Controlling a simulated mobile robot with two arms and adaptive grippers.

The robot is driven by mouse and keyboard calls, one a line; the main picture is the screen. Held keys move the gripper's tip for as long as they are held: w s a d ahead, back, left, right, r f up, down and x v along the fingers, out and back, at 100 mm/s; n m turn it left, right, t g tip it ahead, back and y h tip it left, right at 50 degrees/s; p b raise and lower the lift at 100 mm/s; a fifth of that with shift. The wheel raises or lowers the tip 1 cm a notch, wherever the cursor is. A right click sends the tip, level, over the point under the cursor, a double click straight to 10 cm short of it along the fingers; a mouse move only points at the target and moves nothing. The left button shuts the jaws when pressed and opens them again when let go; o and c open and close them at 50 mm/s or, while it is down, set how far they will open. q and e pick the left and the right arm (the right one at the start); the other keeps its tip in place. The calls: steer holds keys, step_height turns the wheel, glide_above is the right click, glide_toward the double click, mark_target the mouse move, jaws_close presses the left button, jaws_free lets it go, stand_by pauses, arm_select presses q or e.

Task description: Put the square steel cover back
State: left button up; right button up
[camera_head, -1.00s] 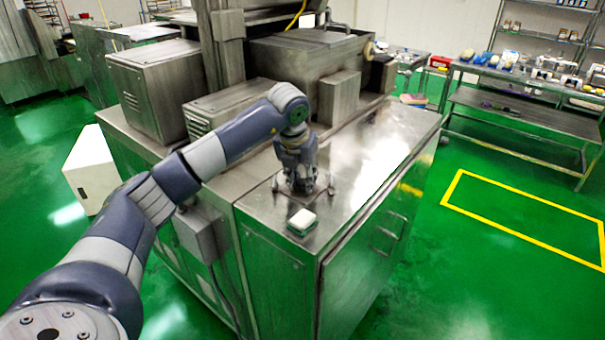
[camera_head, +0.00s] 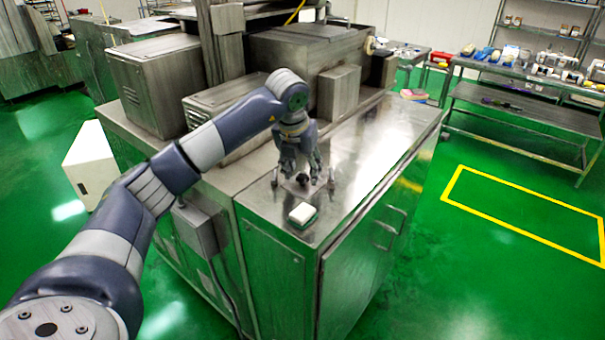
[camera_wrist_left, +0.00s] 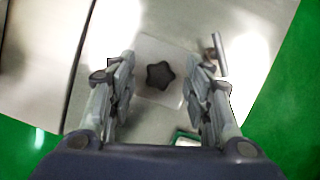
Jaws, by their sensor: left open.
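The square steel cover (camera_wrist_left: 143,102) lies flat on the machine's steel top, with a black star-shaped knob (camera_wrist_left: 160,75) at its middle. The knob (camera_head: 302,179) also shows in the head view, below my left gripper (camera_head: 301,174). My left gripper (camera_wrist_left: 160,88) is open and empty, pointing down, its two fingers on either side of the knob in the wrist view and apart from it. My right gripper is in neither view.
A small white-and-green block (camera_head: 302,214) sits near the front corner of the steel top (camera_head: 375,165). A metal clamp (camera_wrist_left: 219,55) stands beside the cover. Steel housings (camera_head: 340,95) rise behind. The right part of the top is clear.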

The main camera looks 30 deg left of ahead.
arm_select(q)
steer(key=b+v, duration=0.2)
steer(key=v, duration=0.8)
steer(key=shift+r, duration=0.25)
